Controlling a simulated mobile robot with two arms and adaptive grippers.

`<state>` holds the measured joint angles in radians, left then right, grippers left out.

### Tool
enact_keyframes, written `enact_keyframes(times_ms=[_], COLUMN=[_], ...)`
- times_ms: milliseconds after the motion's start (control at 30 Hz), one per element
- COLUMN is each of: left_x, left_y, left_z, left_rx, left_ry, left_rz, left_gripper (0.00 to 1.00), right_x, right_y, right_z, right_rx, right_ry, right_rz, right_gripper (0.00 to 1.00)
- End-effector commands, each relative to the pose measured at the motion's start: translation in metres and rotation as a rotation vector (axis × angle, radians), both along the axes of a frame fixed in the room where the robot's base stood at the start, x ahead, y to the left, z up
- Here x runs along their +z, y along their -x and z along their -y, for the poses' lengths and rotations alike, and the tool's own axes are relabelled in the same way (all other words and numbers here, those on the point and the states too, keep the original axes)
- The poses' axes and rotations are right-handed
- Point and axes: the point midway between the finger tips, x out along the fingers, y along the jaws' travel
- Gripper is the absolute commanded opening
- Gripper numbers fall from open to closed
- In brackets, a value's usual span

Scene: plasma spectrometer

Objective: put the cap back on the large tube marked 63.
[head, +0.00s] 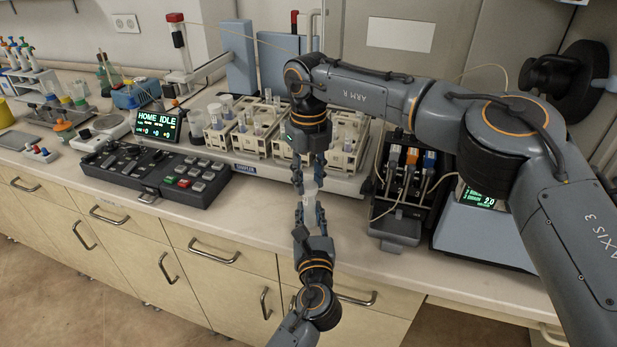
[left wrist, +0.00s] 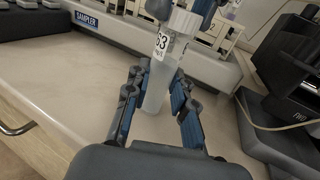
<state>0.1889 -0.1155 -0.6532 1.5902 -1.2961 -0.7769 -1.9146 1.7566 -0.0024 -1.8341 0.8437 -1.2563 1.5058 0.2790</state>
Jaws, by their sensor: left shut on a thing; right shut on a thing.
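The large tube is clear with a white label reading 63; it stands roughly upright in the left wrist view (left wrist: 158,88), its label toward me. In the head view the tube (head: 310,186) shows as a small pale piece between my two grippers. My left gripper (head: 309,203) is shut on the tube from the front, with a finger on each side. My right gripper (head: 309,172) reaches down from behind and is shut at the tube's top on a whitish piece (left wrist: 185,21), apparently the cap. The fingers partly hide it, and I cannot tell whether it is seated.
The sampler (head: 262,165) with several racks of tubes stands just behind my grippers. A black keypad unit (head: 150,172) is on the left and a pump with coloured clips (head: 405,185) on the right. The counter's front strip (head: 250,195) is bare.

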Motion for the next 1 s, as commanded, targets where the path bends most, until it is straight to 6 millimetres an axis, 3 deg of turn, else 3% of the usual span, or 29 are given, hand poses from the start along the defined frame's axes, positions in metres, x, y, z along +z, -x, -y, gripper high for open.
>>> enact_keyframes(times_ms=[200, 333, 667, 1000], left_x=[-0.001, -0.001, -0.001, -0.001], left_y=[0.0, 0.0, 0.0, 0.0], left_z=[0.0, 0.0, 0.0, 0.0], left_rx=[-0.001, -0.001, -0.001, 0.0], left_ry=[-0.001, -0.001, 0.0, 0.0], left_rz=[-0.002, -0.002, -0.002, -0.002], left_gripper=[0.0, 0.0, 0.0, 0.0], right_x=[0.001, 0.001, 0.002, 0.039], right_y=[-0.001, -0.001, 0.0, 0.0], right_z=[0.0, 0.0, 0.0, -0.001], right_rx=[-0.001, 0.0, 0.001, 0.001], right_ry=[-0.002, -0.002, -0.001, -0.002], right_rz=[0.003, 0.003, 0.001, 0.003], right_gripper=[0.24, 0.54, 0.55, 0.55])
